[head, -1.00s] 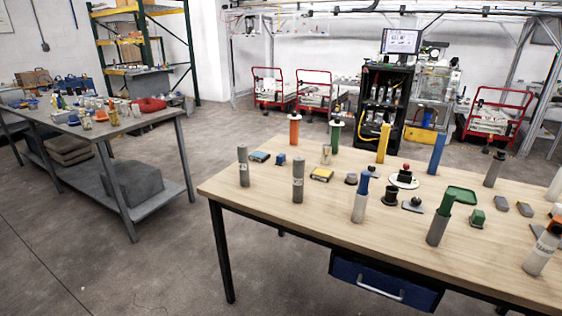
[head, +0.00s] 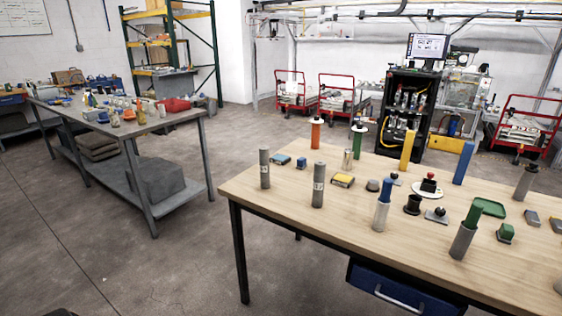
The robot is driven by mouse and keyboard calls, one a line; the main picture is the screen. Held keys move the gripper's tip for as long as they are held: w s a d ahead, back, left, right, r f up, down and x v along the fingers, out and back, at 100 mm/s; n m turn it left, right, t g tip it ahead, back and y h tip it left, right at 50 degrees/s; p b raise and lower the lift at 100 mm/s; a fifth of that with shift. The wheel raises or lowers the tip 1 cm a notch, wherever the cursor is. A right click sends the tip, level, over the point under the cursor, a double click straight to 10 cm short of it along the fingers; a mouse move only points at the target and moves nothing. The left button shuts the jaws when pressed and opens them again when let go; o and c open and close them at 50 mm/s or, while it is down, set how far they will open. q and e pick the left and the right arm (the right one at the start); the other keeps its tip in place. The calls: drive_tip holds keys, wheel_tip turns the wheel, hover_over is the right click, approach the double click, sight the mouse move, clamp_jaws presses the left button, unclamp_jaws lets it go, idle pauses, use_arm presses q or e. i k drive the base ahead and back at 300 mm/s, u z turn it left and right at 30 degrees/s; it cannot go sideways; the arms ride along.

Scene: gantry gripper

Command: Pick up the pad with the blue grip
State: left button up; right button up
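Small pads and blocks stand on the wooden table. A small blue block-like piece (head: 301,162) is near the table's far left edge; it looks like the pad with the blue grip, but it is too small to be sure. Left of it lies a flat blue-topped piece with tan sides (head: 281,160). A similar piece with a green grip (head: 505,233) is at the right. A flat yellow-topped piece (head: 342,180) lies nearer the middle. Neither of my grippers is in view.
The wooden table (head: 310,229) carries several upright cylinders, including grey (head: 318,186), orange (head: 316,134) and blue-topped (head: 382,207) ones. A blue drawer (head: 400,291) hangs under it. A cluttered grey table (head: 160,124) stands at left. Bare floor (head: 110,235) lies between the tables.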

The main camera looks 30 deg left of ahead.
sight(301, 163)
drive_tip(key=u, duration=2.25)
drive_tip(key=i, duration=3.95)
drive_tip(key=z, duration=1.55)
drive_tip(key=i, duration=1.15)
drive_tip(key=z, duration=0.05)
